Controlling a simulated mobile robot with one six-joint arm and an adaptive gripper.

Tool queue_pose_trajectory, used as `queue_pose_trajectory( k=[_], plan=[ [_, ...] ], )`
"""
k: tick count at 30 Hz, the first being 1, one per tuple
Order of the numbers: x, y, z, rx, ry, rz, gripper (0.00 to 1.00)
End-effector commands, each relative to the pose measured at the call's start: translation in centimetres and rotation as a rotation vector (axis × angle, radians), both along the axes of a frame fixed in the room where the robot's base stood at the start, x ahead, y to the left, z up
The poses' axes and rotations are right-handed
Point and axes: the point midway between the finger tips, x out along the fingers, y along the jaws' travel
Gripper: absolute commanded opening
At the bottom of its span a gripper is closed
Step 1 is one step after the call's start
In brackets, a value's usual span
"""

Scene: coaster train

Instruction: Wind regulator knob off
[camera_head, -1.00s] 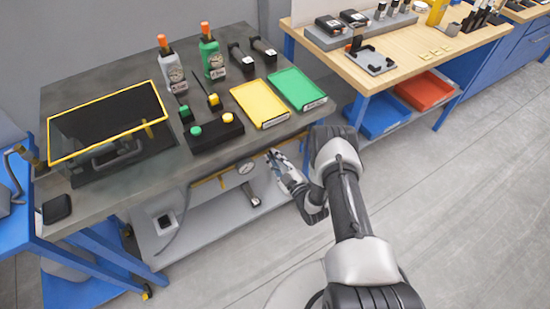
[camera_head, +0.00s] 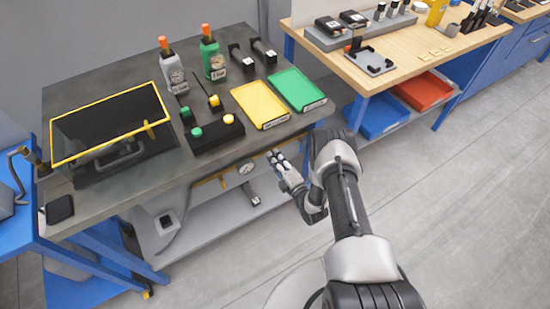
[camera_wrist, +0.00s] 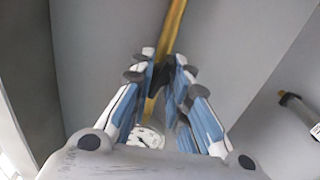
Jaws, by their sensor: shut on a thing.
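The yellow pipe (camera_head: 205,181) runs below the front edge of the grey workbench, with a round white gauge (camera_head: 246,168) on it. My gripper (camera_head: 276,155) reaches in under that edge, right of the gauge. In the wrist view my gripper's blue-lined fingers (camera_wrist: 163,80) are closed around a small dark part on the yellow pipe (camera_wrist: 173,30), which appears to be the regulator knob (camera_wrist: 169,88). The fingers hide most of it. The gauge (camera_wrist: 148,137) shows just below the fingers, partly covered.
The grey workbench (camera_head: 100,205) overhangs my gripper. On it are a yellow tray (camera_head: 259,104), a green tray (camera_head: 296,89) and a black box with buttons (camera_head: 215,134). A grey-ended cylindrical part (camera_head: 250,194) is below the gauge. The floor to the right is clear.

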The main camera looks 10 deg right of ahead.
Motion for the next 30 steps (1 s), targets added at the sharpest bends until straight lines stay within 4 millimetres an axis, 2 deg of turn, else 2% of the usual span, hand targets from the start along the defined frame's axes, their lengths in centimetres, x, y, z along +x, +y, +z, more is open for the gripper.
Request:
queue_pose_trajectory(
  k=[18, 30],
  plan=[
    [-0.15, -0.2, -0.16, -0.524, -0.162, -0.004, 0.02],
    [-0.18, -0.07, -0.23, -0.705, -0.221, 0.0, 0.08]
  ],
)
